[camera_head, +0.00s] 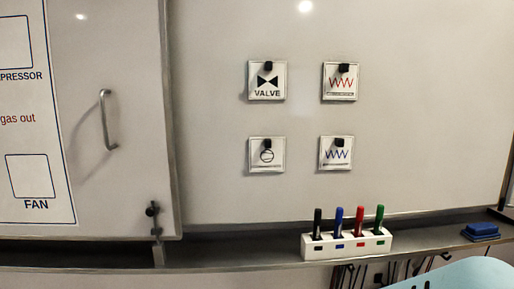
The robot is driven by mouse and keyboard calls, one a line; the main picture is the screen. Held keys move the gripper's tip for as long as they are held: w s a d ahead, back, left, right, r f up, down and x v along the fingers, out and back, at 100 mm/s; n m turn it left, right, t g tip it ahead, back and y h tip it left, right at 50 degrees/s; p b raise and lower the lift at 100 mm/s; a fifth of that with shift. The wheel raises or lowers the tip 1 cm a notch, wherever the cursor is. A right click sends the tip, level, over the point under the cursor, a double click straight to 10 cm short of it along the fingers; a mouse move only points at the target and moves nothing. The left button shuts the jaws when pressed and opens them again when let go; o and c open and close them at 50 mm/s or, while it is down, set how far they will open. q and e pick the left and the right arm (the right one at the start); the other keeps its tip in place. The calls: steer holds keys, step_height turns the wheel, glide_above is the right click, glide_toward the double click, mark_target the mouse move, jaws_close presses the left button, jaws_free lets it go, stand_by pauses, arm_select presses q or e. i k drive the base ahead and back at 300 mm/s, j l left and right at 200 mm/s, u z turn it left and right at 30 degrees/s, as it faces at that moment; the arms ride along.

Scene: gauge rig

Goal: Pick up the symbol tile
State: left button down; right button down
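Four white symbol tiles hang on the whiteboard (220,110), each with a black knob near its top. The valve tile (267,93) is at upper left, with a black bow-tie symbol and the word VALVE. The red zigzag tile (341,84) is at upper right. A tile with a black circle symbol (266,165) is at lower left. The blue zigzag tile (336,163) is at lower right. The small print on several tiles is too blurred to read. Neither of my grippers is in view.
A hinged-looking panel with a metal handle (107,120) and a chart (35,120) stands at left. On the ledge (230,250) are a white holder (347,247) with black, blue, red and green markers, and a blue eraser (481,231). A pale blue rounded surface (475,275) shows at lower right.

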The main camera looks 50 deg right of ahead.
mark_target(268, 79)
steer(key=z, duration=2)
